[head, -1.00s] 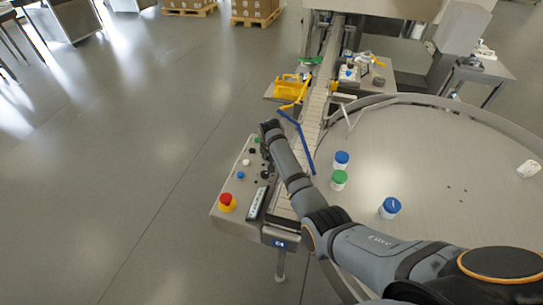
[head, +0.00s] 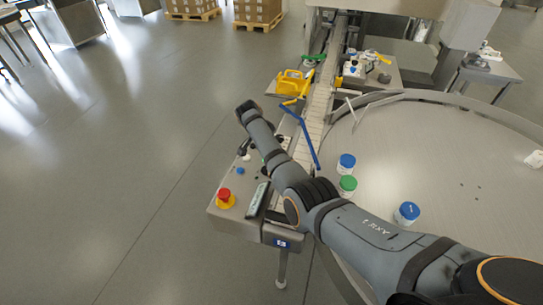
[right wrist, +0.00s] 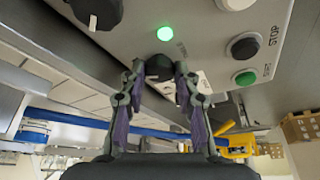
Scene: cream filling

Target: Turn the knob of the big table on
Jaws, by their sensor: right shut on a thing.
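The control panel (head: 229,185) stands at the left end of the conveyor beside the big round table (head: 450,150). In the right wrist view, my right gripper (right wrist: 160,66) is shut on a small dark knob (right wrist: 158,72) on this panel. The fingers hide part of the knob, so its exact angle is unclear. A green lamp (right wrist: 242,46) glows near it. A second black knob (right wrist: 97,12) is at the upper left of that view. In the head view, my right arm covers part of the panel. My left gripper is not in view.
The panel also has a red stop button (head: 225,196) on a yellow base and a blue button (head: 240,170). Jars with blue (head: 347,161) and green (head: 347,184) lids stand on the table. A yellow container (head: 293,84) sits beside the conveyor.

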